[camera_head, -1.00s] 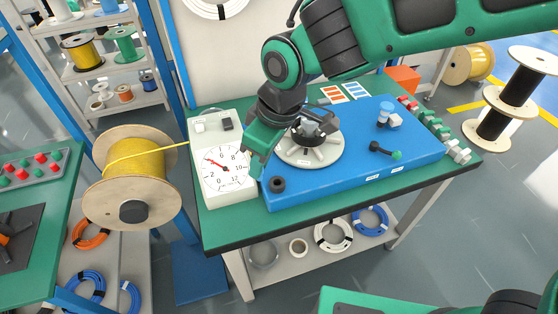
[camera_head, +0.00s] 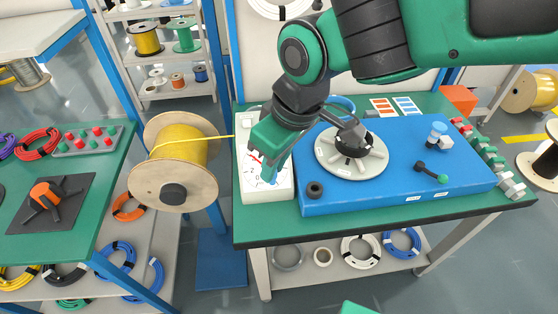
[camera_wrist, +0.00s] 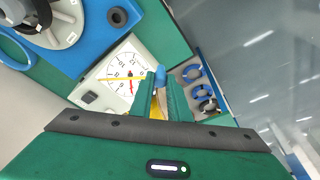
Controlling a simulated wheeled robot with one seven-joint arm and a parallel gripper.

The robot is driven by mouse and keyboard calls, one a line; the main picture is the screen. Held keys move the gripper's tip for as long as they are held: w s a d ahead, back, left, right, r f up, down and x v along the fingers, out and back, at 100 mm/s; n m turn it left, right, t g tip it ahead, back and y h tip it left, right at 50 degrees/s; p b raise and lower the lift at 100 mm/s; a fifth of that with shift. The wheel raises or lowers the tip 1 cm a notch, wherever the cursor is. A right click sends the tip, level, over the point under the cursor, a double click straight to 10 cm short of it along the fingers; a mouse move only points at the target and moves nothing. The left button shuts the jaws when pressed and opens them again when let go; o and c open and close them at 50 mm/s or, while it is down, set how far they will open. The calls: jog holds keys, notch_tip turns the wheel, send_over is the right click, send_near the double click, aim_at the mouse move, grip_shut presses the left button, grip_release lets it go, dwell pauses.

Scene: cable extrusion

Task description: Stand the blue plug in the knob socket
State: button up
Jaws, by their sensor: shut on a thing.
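My gripper (camera_head: 274,174) points down in front of the white dial gauge (camera_head: 250,190) in the head view. In the wrist view, my gripper (camera_wrist: 160,92) is shut on the blue plug (camera_wrist: 160,75), whose blue end shows between the green fingers; something yellow shows lower between them. The fingers hide most of the plug. A black ring-shaped socket (camera_head: 314,190) sits on the front left corner of the blue housing (camera_head: 400,195), right of my gripper and apart from it. It also shows in the wrist view (camera_wrist: 117,16). I cannot tell whether it is the knob socket.
A spoked grey wheel (camera_head: 351,155) stands on the housing. A yellow cable runs from a spool (camera_head: 174,170) towards the gauge. The left bench holds an orange knob (camera_head: 45,195) on a dark plate and a panel (camera_head: 85,140) of red and green buttons.

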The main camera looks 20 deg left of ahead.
jog(key=shift+w+r, duration=0.1)
jog(key=shift+r, duration=0.55)
jog(key=w+d, duration=0.6)
jog(key=w, duration=0.7)
jog(key=w+d, duration=0.6)
jog(key=w, duration=0.7)
jog(key=shift+w, duration=0.2)
dwell(0.5)
jog(key=shift+f, duration=0.25)
dwell(0.4)
jog(key=shift+f, duration=1.75)
jog(key=shift+f, duration=0.45)
jog(key=o, duration=0.9)
